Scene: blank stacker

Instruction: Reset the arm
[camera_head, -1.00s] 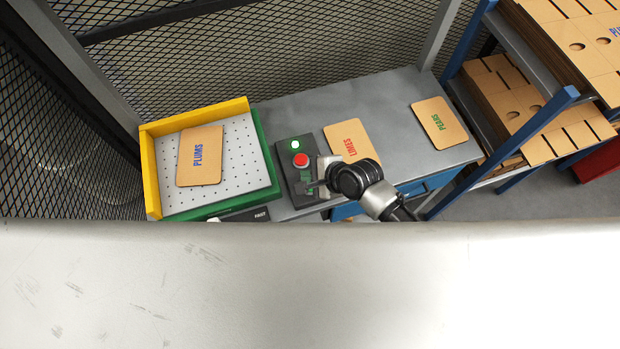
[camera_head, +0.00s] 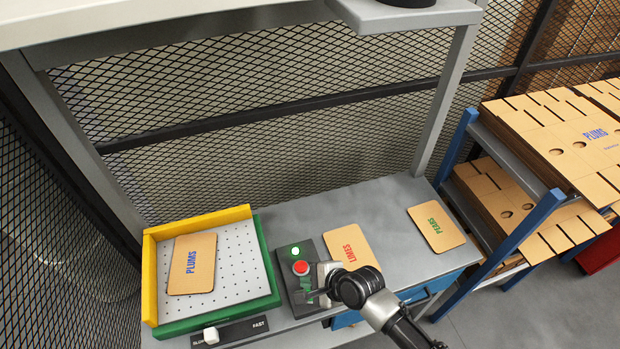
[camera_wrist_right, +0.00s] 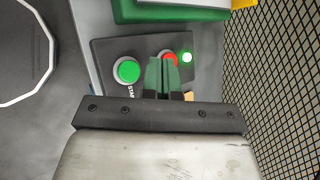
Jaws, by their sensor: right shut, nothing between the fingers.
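My right gripper (camera_head: 318,294) is over the dark control box (camera_head: 290,262) on the bench, with its arm coming in from the lower right. In the right wrist view its fingers (camera_wrist_right: 165,76) are shut and empty, in front of the box near the red button (camera_wrist_right: 194,58). In the head view the red button (camera_head: 301,267) and lamp (camera_head: 295,251) are visible beside the gripper. I cannot tell whether the fingers touch the box. My left gripper is out of view.
A tray with yellow and green walls (camera_head: 262,262) holds a PLUMS card (camera_head: 192,264). A slider panel (camera_head: 230,334) sits in front of the tray. Blue-framed shelves (camera_head: 525,224) with cardboard blanks stand right.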

